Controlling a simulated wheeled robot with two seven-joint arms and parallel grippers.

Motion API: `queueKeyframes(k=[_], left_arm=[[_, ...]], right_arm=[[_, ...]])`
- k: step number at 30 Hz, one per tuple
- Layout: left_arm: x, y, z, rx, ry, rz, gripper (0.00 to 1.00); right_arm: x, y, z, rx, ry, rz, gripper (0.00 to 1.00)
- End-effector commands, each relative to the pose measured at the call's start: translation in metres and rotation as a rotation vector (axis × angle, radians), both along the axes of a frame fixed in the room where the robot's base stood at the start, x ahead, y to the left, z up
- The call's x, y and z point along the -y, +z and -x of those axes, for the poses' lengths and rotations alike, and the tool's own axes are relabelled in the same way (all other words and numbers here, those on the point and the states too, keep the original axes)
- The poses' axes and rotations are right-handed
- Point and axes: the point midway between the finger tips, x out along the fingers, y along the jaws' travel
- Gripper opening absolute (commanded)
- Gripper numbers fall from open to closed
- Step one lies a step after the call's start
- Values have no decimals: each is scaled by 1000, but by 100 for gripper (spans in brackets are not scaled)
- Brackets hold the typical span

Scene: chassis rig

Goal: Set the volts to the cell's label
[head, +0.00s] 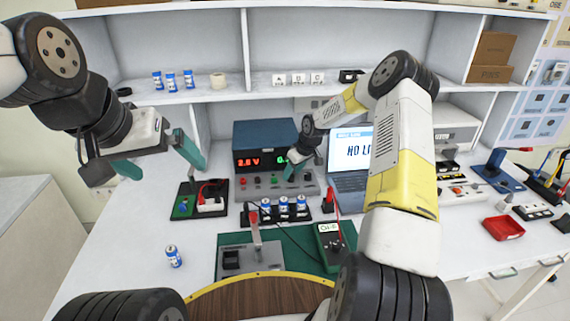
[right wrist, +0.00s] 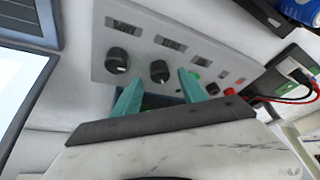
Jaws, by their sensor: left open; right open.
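The blue power supply (head: 264,140) stands at the back middle of the bench, with a red display (head: 251,162) that seems to read about 2.8 V. A green display beside it is partly hidden by my right gripper (head: 294,168). In the right wrist view, my open gripper (right wrist: 160,92) points at the panel, with one black knob (right wrist: 159,71) ahead between its fingertips and another knob (right wrist: 117,60) to the left. I cannot tell contact. Blue-and-white cells (head: 284,206) stand in a black holder; their labels are too small to read. My left gripper (head: 157,158) is open and empty, raised at left.
A lone cell (head: 173,256) stands at the front left. A laptop (head: 348,150) reading "NO L…" is partly hidden by my right arm. More cells (head: 172,82) stand on the shelf.

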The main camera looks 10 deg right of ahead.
Motion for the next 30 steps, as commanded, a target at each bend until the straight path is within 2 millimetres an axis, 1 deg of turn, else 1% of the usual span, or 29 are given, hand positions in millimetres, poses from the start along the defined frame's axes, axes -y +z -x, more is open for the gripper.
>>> queueKeyframes(k=[1, 5, 13, 14, 15, 20, 21, 30], left_arm=[[0, 0, 0, 0, 0, 0, 100], [0, 0, 0, 0, 0, 0, 100], [0, 0, 0, 0, 0, 0, 100], [0, 0, 0, 0, 0, 0, 100], [0, 0, 0, 0, 0, 0, 100], [0, 0, 0, 0, 0, 0, 100], [0, 0, 0, 0, 0, 0, 100], [0, 0, 0, 0, 0, 0, 100]], right_arm=[[-2, -6, -2, -1, 0, 0, 50], [-3, -14, -4, 1, 0, 1, 50], [-4, -16, -5, 1, 0, 1, 50], [-4, -16, -5, 1, 0, 1, 48], [-4, -16, -5, 1, 0, 1, 40], [-4, -16, -5, 1, 0, 1, 9], [-4, -16, -5, 1, 0, 1, 1], [-4, -15, -5, 1, -18, 2, 0]])
